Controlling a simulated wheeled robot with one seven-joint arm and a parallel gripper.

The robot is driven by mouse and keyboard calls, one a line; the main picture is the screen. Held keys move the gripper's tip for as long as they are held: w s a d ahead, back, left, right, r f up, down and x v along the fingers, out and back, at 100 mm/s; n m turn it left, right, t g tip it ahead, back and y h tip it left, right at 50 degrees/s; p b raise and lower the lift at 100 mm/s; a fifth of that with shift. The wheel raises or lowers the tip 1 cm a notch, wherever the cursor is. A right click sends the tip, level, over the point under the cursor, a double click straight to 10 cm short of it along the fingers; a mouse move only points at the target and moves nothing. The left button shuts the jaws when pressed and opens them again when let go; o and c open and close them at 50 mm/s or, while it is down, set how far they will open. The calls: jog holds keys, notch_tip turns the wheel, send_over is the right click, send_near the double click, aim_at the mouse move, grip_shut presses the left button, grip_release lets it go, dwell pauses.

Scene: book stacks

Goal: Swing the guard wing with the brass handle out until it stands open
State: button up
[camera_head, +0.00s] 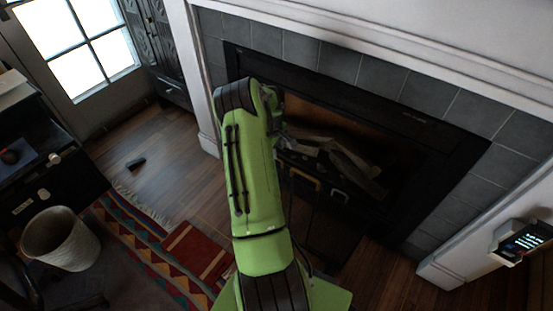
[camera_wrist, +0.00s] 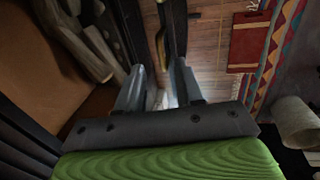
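The dark fireplace guard (camera_head: 318,205) stands low in front of the firebox. Its brass handle (camera_head: 304,178) shows on the guard's front, just right of my green arm. A second, darker handle (camera_head: 339,197) sits to its right. In the wrist view, two dark guard panels (camera_wrist: 172,25) run up beyond my fingers, with a narrow gap between them. My gripper (camera_wrist: 158,88) is open, its two fingers apart, at the guard's upper edge. I cannot tell whether a finger touches a panel. In the head view my arm hides the fingertips.
Logs (camera_head: 340,155) lie in the firebox behind the guard. A patterned rug (camera_head: 150,250) and wastebasket (camera_head: 60,238) are at left. A small dark object (camera_head: 135,162) lies on the wood floor.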

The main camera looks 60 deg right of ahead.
aim_at(278, 159)
jog(key=f, duration=0.2)
jog(key=d+f+b, duration=0.1)
jog(key=f, duration=0.2)
jog(key=shift+f, duration=0.1)
jog(key=shift+c, duration=0.3)
grip_shut()
jog(key=shift+s, duration=0.1)
dwell(0.9)
